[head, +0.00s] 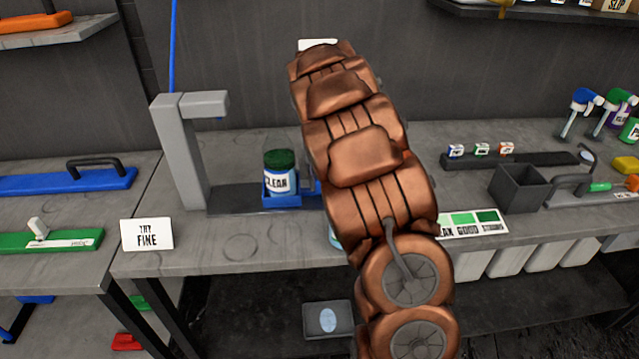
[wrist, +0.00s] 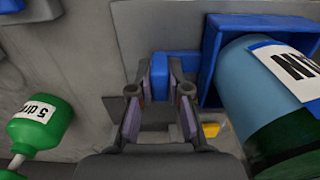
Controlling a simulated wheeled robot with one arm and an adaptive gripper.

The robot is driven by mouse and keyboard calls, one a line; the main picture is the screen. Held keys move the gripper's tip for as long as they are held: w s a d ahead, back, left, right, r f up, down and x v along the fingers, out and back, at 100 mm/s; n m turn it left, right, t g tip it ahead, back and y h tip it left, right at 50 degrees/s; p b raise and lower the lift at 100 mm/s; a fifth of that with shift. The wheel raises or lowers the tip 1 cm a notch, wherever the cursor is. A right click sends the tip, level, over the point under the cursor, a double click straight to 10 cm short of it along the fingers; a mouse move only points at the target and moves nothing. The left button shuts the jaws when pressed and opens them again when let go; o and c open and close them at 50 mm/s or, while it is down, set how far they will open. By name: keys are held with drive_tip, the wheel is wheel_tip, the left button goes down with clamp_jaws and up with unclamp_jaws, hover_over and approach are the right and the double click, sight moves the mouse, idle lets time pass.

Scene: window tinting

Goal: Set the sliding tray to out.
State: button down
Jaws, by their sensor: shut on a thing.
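The sliding tray (head: 282,203) is blue and sits on a dark rail (head: 232,198) on the bench, right of the grey stand. In the wrist view the blue tray (wrist: 212,55) is at the right, with the jar (wrist: 245,75) inside. My gripper (wrist: 160,88) is shut on a blue handle (wrist: 160,76), which appears to be the tray's. In the head view my copper arm hides the gripper, the handle and the tray's right part.
A grey stand (head: 185,150) rises with its top arm reaching toward the jar. A white card (head: 147,234) stands at the bench's front left. A dark open box (head: 518,187) and a strength chart (head: 470,223) are at the right. The bench front before the tray is mostly clear.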

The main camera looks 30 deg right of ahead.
drive_tip(key=shift+s+d, duration=0.15)
drive_tip(key=shift+d, duration=0.25)
drive_tip(key=c, duration=1.1)
unclamp_jaws()
drive_tip(key=shift+s+d, duration=0.1)
drive_tip(key=shift+r, duration=0.5)
wheel_tip(320, 180, up, 11)
drive_tip(key=shift+r, duration=0.1)
